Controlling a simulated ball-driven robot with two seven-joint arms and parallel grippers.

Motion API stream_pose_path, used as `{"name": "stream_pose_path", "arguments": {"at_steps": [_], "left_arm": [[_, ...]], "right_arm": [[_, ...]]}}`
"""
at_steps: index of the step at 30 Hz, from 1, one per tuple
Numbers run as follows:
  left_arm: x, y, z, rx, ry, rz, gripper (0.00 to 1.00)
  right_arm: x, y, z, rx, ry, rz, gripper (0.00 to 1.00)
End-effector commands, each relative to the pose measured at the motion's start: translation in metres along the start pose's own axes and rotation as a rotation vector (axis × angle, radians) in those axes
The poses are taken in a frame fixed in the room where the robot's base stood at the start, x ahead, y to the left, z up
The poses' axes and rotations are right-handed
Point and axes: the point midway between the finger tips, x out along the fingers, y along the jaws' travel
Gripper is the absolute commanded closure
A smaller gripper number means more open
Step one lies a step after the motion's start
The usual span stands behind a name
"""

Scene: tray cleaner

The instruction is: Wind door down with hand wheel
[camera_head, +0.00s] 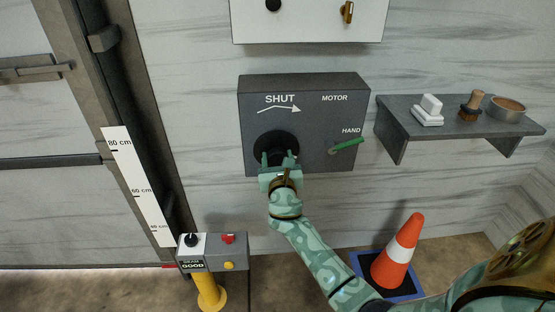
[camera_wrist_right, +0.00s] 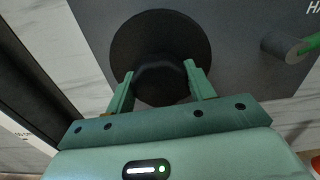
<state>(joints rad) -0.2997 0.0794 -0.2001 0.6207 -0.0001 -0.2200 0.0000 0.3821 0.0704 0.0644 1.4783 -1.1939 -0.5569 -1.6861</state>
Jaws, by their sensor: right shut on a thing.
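The black round hand wheel (camera_head: 268,143) is on the front of a dark grey box (camera_head: 310,110) marked SHUT, with an arrow pointing right. My right gripper (camera_head: 279,160) is shut on the wheel's dark hub or knob. In the right wrist view the fingers (camera_wrist_right: 161,82) stand on both sides of this knob, in front of the wheel's disc (camera_wrist_right: 160,30). A green lever (camera_head: 347,145) points toward the right below the word HAND. The door (camera_head: 50,210) is at the left, beside a white height scale (camera_head: 137,185) in cm. My left gripper is not in view.
A shelf (camera_head: 455,122) at the right holds a white block, a brush and a bowl. An orange and white cone (camera_head: 398,250) stands on the floor below. A grey control box (camera_head: 228,250) on a yellow post stands at the lower left. A white panel (camera_head: 300,25) hangs above.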

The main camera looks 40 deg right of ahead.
Motion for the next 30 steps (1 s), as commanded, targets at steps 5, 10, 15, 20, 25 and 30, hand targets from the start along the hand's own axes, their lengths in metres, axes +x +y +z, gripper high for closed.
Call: {"name": "stream_pose_path", "arguments": {"at_steps": [5,10,15,20,25,30], "left_arm": [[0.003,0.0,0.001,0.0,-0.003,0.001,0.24],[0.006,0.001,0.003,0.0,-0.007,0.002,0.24],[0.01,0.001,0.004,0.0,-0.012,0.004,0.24],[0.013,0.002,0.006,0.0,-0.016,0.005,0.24],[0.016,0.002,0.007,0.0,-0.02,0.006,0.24],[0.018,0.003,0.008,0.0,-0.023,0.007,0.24]], "right_arm": [[0.0,0.0,-0.002,0.111,0.001,0.001,0.69],[0.0,0.0,-0.003,0.26,0.001,0.0,0.69],[-0.001,0.0,-0.003,0.423,0.0,-0.001,0.69],[-0.001,0.0,-0.003,0.567,0.0,0.0,0.69],[-0.001,0.0,-0.003,0.697,-0.001,-0.001,0.69],[-0.001,0.0,-0.003,0.795,-0.001,-0.001,0.69]]}}
